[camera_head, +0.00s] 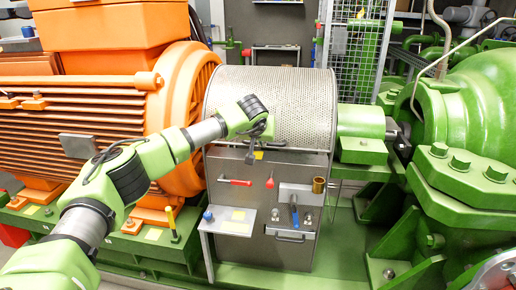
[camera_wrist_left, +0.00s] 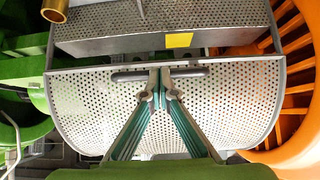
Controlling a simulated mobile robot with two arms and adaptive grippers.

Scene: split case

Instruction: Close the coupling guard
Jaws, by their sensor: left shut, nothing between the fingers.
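The coupling guard (camera_head: 290,100) is a grey perforated curved cover between the orange motor and the green pump. In the left wrist view the guard (camera_wrist_left: 225,105) fills the middle, with a dark bar handle (camera_wrist_left: 130,76) along its edge. My left gripper (camera_head: 254,152) is at the guard's lower front edge. In the left wrist view its shut fingertips (camera_wrist_left: 160,78) overlap the middle of the handle, with nothing held between them. I cannot tell whether they touch it. The coupling itself is hidden. My right gripper is not in view.
A grey panel (camera_head: 240,182) below the guard carries red- and blue-handled tools, a brass cylinder (camera_head: 318,185) and a small shelf (camera_head: 232,220). The orange motor (camera_head: 90,95) is left, the green pump (camera_head: 470,120) right. A wire-mesh cage (camera_head: 352,45) stands behind.

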